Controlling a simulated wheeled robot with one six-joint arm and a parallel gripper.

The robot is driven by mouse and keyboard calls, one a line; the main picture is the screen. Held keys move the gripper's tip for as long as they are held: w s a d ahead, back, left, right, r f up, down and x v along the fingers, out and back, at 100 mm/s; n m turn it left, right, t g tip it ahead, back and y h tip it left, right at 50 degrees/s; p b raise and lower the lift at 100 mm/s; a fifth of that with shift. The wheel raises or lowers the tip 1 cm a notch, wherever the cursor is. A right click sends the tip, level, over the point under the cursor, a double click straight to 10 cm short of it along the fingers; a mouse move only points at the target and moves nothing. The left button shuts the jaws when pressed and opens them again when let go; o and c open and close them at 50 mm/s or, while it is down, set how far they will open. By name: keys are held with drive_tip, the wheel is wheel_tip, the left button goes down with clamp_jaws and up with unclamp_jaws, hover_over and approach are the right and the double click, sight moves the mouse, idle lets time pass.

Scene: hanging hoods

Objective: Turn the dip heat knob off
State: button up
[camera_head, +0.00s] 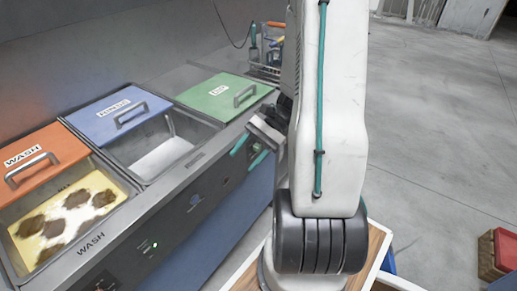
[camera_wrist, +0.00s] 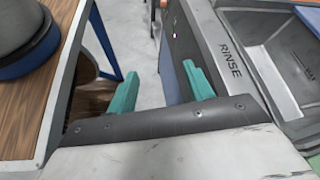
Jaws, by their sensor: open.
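My gripper (camera_head: 248,151) is open, with two teal fingertips held beside the front panel (camera_head: 192,204) near the section with the green lid (camera_head: 222,97). Nothing shows between the fingers. In the wrist view my gripper (camera_wrist: 160,90) spans the gap between the panel side and a wooden-topped surface. The dip heat knob cannot be made out in either view; the gripper and arm cover part of the panel there. The green lid's label is too small to read surely.
The wash basin (camera_head: 122,187) holds yellowish liquid with brown patches. The blue lid (camera_head: 117,113) half covers the middle basin. In the wrist view the rinse basin (camera_wrist: 262,75) lies right of my gripper. A red box (camera_head: 499,252) stands on open floor at right.

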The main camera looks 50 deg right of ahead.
drive_tip(key=w+d+f+m+t+h, duration=0.2)
drive_tip(key=d+f+m+t, duration=1)
drive_tip(key=f, duration=0.2)
drive_tip(key=m+t+h, duration=0.4)
drive_tip(key=m+h, duration=0.1)
drive_tip(key=h, duration=0.3)
approach(260, 148)
drive_tip(key=w, duration=0.6)
drive_tip(key=w+a, duration=0.1)
drive_tip(key=w, duration=0.1)
drive_tip(key=shift+w+a+f, duration=0.1)
drive_tip(key=shift+w+f, duration=0.05)
drive_tip(key=shift+w, duration=0.25)
drive_tip(key=c, duration=1)
